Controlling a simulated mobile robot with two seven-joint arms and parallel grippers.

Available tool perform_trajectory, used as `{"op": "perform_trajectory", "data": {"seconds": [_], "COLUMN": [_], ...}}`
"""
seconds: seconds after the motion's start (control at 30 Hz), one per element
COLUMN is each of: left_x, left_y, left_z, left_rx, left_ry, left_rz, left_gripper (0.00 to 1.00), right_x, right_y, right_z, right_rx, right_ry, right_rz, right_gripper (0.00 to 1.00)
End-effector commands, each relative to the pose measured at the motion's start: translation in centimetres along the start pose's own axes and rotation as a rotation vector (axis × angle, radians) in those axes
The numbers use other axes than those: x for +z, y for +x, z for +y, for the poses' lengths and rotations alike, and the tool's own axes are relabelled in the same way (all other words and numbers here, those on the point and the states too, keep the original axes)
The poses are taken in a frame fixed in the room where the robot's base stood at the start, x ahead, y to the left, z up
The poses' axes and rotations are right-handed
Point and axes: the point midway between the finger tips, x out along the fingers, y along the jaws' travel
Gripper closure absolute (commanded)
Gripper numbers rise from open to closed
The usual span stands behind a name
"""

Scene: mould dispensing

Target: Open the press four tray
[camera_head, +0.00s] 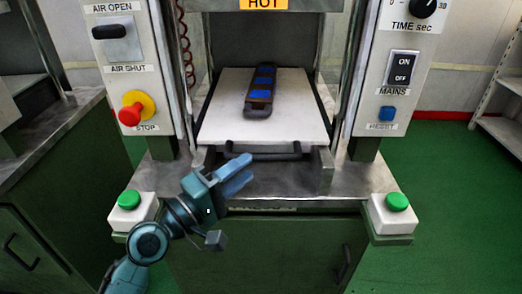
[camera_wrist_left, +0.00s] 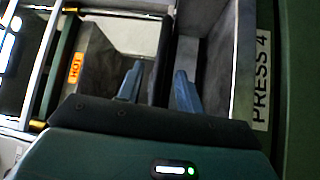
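The press tray (camera_head: 215,128) is a pale, flat plate inside the press, with a dark bar handle (camera_head: 280,156) along its front edge. A dark mould with blue sections (camera_head: 262,88) lies on it. My left gripper (camera_head: 251,166) is at the tray's front, its blue fingers overlapping the left part of the handle in the head view. In the left wrist view the two fingers (camera_wrist_left: 160,84) stand apart, with a dark bar in line between them. I cannot tell whether they touch it. A "PRESS 4" label (camera_wrist_left: 261,80) shows at the right there. My right gripper is out of view.
Green buttons on white boxes stand at the front left (camera_head: 130,199) and front right (camera_head: 397,202). Control panels flank the opening, with a red stop knob (camera_head: 131,114) at left. A yellow HOT sign (camera_head: 264,4) hangs above. Green floor is clear at right.

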Motion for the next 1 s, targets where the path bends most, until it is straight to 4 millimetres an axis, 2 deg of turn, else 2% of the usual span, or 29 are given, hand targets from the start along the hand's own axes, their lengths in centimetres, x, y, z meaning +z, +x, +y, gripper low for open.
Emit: {"op": "perform_trajectory", "data": {"seconds": [0.1,0.3,0.7,1.0], "left_x": [0.0,0.0,0.0,0.0], "left_y": [2.5,4.9,5.5,5.5], "left_z": [0.2,0.0,-0.1,-0.1], "left_rx": [0.003,0.000,-0.001,-0.001], "left_ry": [-0.001,0.000,0.002,0.002], "left_rz": [0.000,-0.001,0.000,0.000], "left_gripper": [0.64,0.64,0.64,0.88], "right_x": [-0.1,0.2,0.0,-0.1], "right_y": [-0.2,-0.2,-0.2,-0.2], "right_z": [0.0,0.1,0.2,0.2], "right_rx": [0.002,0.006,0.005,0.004], "right_ry": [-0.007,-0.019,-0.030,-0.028], "right_rz": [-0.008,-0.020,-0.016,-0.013], "right_gripper": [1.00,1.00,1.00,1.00]}}
